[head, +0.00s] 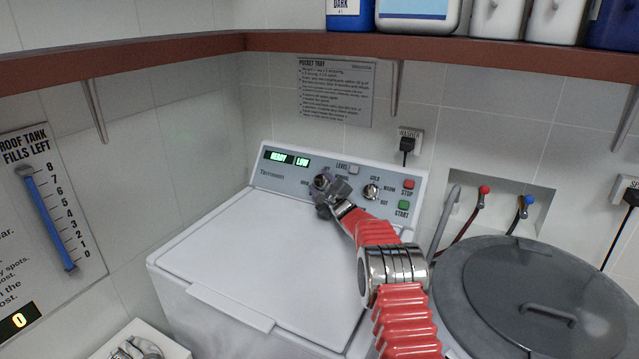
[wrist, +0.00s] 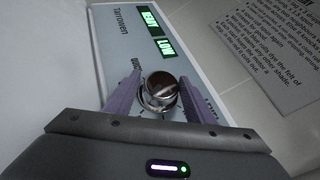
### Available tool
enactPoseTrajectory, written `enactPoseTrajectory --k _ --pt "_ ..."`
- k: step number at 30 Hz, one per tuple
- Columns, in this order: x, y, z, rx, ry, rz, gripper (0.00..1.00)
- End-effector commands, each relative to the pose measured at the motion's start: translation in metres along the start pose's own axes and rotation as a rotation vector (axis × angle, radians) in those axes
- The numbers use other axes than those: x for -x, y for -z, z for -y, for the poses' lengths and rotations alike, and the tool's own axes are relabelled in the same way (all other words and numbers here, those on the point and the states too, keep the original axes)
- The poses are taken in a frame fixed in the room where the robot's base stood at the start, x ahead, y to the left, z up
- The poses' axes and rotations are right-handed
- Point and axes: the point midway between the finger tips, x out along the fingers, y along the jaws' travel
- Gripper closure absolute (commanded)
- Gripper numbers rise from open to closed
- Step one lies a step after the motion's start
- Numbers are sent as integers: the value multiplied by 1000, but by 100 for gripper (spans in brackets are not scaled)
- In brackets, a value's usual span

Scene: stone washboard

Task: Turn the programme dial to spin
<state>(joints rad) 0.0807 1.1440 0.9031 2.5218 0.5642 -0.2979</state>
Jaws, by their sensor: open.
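The programme dial (wrist: 161,88) is a round metal knob with a pale pointer bar on the washer's blue-grey control panel (wrist: 122,40). In the wrist view it sits between the two purple fingers of my gripper (wrist: 160,80). The fingers stand open, one on each side; I cannot tell whether either touches it. In the head view my gripper (head: 322,187) is at the panel and covers most of this dial and its printed labels. The spin mark is not readable in either view. The panel display (head: 287,158) reads READY and LOW.
Right of my gripper are a second knob (head: 371,192) marked COLD and WARM, a red STOP button (head: 408,184) and a green START button (head: 403,205). The washer's white lid (head: 240,250) is shut and clear. A grey lidded tub (head: 480,270) stands at right.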

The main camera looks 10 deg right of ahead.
Motion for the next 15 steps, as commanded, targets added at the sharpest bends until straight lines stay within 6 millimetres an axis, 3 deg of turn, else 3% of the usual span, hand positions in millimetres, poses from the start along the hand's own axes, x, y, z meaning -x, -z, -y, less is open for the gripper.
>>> enactPoseTrajectory --k 15 --pt "-8 0 0 0 1 0 51"
